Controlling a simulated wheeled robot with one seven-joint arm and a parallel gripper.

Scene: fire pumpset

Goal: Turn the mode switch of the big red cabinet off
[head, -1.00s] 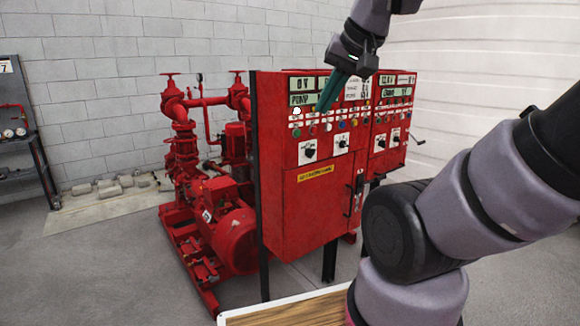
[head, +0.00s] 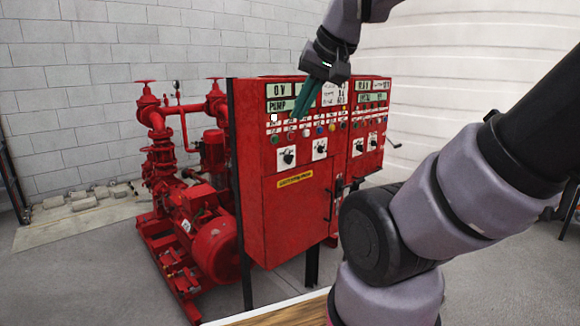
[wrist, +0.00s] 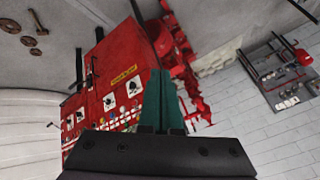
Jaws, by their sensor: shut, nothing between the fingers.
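The big red cabinet (head: 285,215) stands in the middle of the head view, its panel facing me. Two black rotary switches on white plates, a left one (head: 288,157) and a right one (head: 319,148), sit below its row of buttons. Which one is the mode switch I cannot tell. In the wrist view the cabinet (wrist: 97,70) appears tilted, with a switch (wrist: 109,102) left of my fingers. My gripper (head: 296,116), with green fingers, is shut and empty. Its tips appear over the button row, above the left switch. I see no clear contact. The wrist view also shows the fingers (wrist: 161,75).
A second red panel section (head: 368,125) with its own switches adjoins on the right. Red pumps and pipes (head: 190,200) stand to the left. A wood-topped surface (head: 285,315) lies at the bottom. Grey floor is open at the lower left.

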